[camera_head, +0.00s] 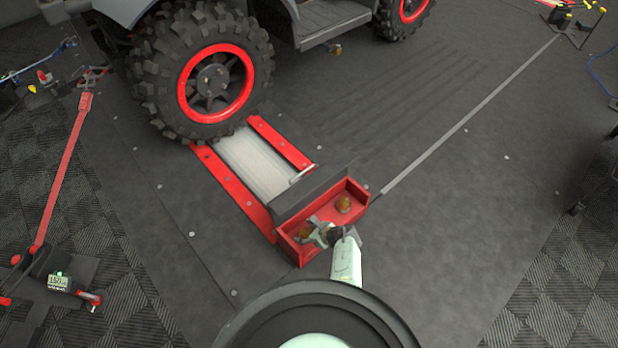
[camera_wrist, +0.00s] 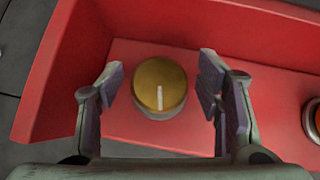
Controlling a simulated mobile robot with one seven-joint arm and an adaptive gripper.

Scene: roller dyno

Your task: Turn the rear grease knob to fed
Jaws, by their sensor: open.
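A round brass-yellow knob (camera_wrist: 159,85) with a white pointer line stands in a red open-topped box (camera_wrist: 240,40). In the wrist view the line points toward the bottom of the picture. My gripper (camera_wrist: 161,80) is open, with one finger on each side of this knob and gaps between. A second knob (camera_wrist: 313,117) is cut off at the right edge. In the head view my gripper (camera_head: 320,231) is over the left knob (camera_head: 305,230), partly covering it; the other knob (camera_head: 343,203) stands clear to the right. No fed label is readable.
The red box (camera_head: 357,188) sits at the end of a roller bed (camera_head: 255,165) with red rails, behind a dark plate (camera_head: 312,191). A vehicle wheel (camera_head: 215,85) stands at its far end. A red-handled floor device (camera_head: 65,170) lies left. The right floor is mostly clear.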

